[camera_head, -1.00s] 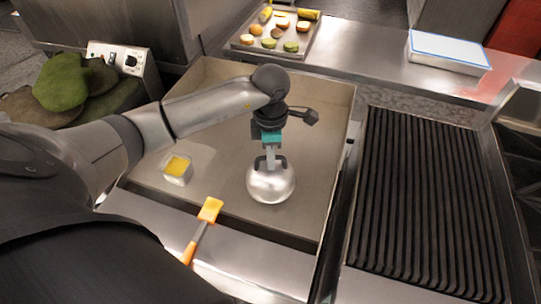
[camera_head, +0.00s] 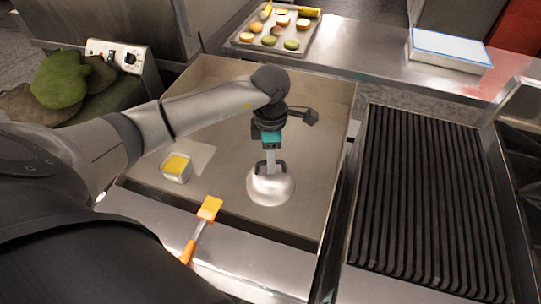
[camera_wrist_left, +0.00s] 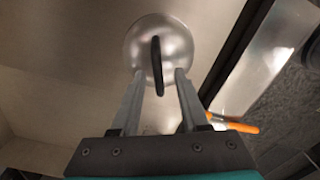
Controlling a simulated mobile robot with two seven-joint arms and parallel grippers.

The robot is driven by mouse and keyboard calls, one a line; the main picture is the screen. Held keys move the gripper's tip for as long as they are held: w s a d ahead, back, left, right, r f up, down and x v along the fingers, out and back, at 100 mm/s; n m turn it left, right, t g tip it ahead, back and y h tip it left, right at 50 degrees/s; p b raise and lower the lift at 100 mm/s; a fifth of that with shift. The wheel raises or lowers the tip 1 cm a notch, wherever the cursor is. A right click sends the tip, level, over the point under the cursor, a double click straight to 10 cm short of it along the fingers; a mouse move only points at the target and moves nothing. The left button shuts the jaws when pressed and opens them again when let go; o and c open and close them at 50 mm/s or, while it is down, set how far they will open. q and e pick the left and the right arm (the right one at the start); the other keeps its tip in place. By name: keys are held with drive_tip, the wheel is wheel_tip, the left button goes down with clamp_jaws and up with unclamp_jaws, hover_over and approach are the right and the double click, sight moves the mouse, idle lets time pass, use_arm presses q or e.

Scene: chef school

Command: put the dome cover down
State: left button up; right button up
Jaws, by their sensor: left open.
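The shiny metal dome cover (camera_head: 283,190) rests, rim down as far as I can see, on the flat steel griddle surface (camera_head: 225,100). Its dark loop handle (camera_head: 283,168) points up. My left gripper (camera_head: 269,170) is directly above the dome, its fingers reaching down at the handle. In the left wrist view the gripper (camera_wrist_left: 160,72) is open, with one finger on each side of the handle (camera_wrist_left: 157,65) and a gap on both sides. The dome (camera_wrist_left: 180,45) shows below the fingertips. My right gripper is not in view.
A ribbed grill (camera_head: 425,200) is to the right. A food tray (camera_head: 262,48) and a white-blue box (camera_head: 449,52) are at the back.

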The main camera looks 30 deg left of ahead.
use_arm(q)
drive_tip(key=shift+r+p, duration=0.6)
drive_tip(key=shift+r, duration=0.1)
wheel_tip(320, 180, up, 12)
drive_tip(key=shift+b, duration=0.35)
drive_tip(key=shift+f, duration=0.15)
